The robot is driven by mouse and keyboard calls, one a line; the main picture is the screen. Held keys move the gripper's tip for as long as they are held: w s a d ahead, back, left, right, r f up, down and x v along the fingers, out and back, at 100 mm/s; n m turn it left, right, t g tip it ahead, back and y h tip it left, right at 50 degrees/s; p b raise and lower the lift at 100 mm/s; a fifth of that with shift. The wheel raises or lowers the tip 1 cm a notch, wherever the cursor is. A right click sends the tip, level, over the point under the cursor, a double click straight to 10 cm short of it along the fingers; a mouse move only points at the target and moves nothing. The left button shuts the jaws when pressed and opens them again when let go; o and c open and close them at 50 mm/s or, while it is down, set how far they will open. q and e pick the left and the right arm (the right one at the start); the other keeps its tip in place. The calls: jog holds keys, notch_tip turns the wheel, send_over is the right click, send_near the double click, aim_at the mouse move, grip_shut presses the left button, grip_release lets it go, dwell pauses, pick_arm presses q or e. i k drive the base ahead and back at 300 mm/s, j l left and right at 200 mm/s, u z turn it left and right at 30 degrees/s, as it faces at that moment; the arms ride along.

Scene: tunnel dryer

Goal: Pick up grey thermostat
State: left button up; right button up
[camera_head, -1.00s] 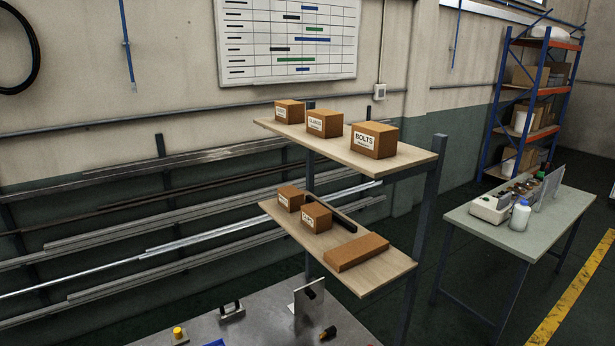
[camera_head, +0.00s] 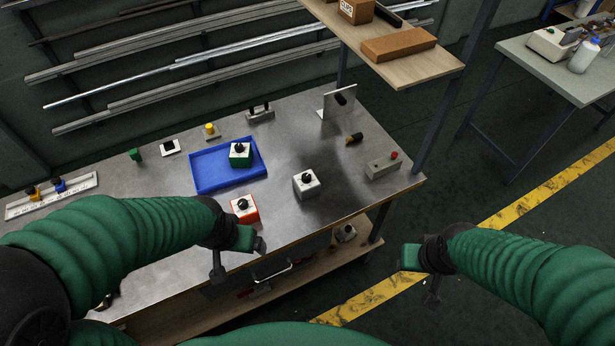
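A light grey box with a black knob (camera_head: 306,184), which looks like the grey thermostat, sits upright on the metal table (camera_head: 330,215), right of the blue tray. Two similar knobbed boxes are near it: a green one (camera_head: 241,155) in the tray and a red one (camera_head: 244,209) at the front edge. My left gripper (camera_head: 238,260) is in front of the table edge, left of and nearer than the grey box. Its fingers look apart and empty. My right gripper (camera_head: 422,278) hangs over the floor right of the table; its finger gap is unclear.
The blue tray (camera_head: 205,182) lies mid-table. A grey box with a red button (camera_head: 383,166) and an upright metal plate (camera_head: 338,101) stand to the right. A wooden shelf (camera_head: 425,68) overhangs the back right. Another knobbed object (camera_head: 345,233) sits on the lower shelf.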

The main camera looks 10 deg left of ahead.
aim_at(305, 191)
jog(key=i+j+u, duration=0.1)
jog(key=u, duration=0.35)
jog(key=i+u, duration=0.25)
jog(key=u, duration=0.2)
jog(key=i+u, duration=0.2)
jog(key=u, duration=0.25)
